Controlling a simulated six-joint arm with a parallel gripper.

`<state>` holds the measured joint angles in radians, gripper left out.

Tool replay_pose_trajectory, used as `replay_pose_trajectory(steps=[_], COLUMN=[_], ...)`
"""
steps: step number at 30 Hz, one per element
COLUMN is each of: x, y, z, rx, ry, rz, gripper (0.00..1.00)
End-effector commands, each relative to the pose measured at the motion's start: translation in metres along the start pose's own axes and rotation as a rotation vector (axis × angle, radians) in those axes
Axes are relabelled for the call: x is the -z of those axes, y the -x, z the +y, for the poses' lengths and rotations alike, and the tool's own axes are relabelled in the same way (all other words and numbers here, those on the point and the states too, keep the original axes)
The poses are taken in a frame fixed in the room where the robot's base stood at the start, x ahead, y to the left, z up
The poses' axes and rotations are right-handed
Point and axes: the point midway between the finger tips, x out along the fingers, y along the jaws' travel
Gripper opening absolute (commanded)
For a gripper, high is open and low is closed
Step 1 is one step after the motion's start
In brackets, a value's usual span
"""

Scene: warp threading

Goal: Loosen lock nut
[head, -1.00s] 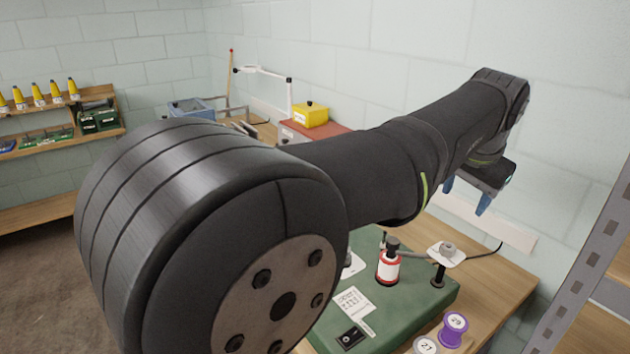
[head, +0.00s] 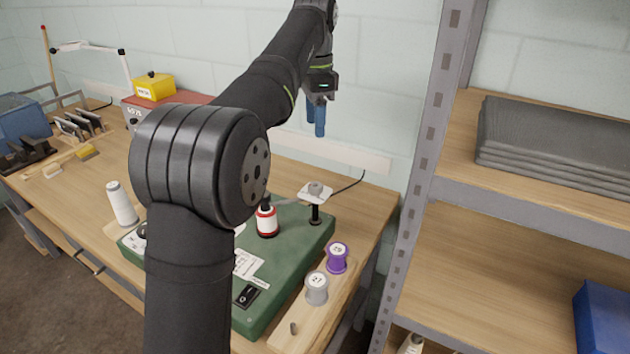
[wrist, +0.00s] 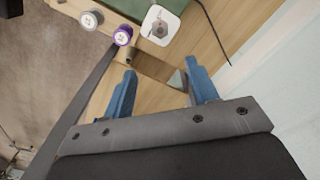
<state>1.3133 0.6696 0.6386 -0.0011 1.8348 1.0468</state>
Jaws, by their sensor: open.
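A small grey nut-like piece (head: 315,188), apparently the lock nut, sits on a white square plate (head: 306,195) above a black post (head: 315,214) on the green machine base (head: 297,258). It also shows in the wrist view (wrist: 160,29), on the plate beyond my fingertips. My gripper (head: 316,132) hangs well above the nut with blue fingers pointing down, near the wall. In the wrist view my gripper (wrist: 159,66) has its fingers spread, with nothing between them but bench below.
A purple spool (head: 337,257) and a grey spool (head: 316,288) stand on a wooden strip at the base's right. A metal shelf post (head: 422,180) rises to the right. A black cable (head: 350,187) runs to the wall. My arm hides part of the base.

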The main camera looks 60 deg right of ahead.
Motion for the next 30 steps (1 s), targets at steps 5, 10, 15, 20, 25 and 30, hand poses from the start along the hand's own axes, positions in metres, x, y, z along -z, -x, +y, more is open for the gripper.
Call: replay_pose_trajectory(steps=[5,10,15,20,25,30], x=[-0.001,-0.001,-0.001,0.0,0.0,0.0], y=[-0.027,-0.064,-0.102,-0.134,-0.157,-0.166], z=[0.001,0.001,0.001,0.001,0.001,0.001], rx=[-0.003,-0.002,-0.001,0.0,0.002,0.003], ry=[0.002,0.003,0.004,0.004,0.004,0.004], rz=[-0.003,-0.002,-0.002,-0.001,-0.001,0.0], gripper=[0.53,0.53,0.53,0.53,0.53,0.53])
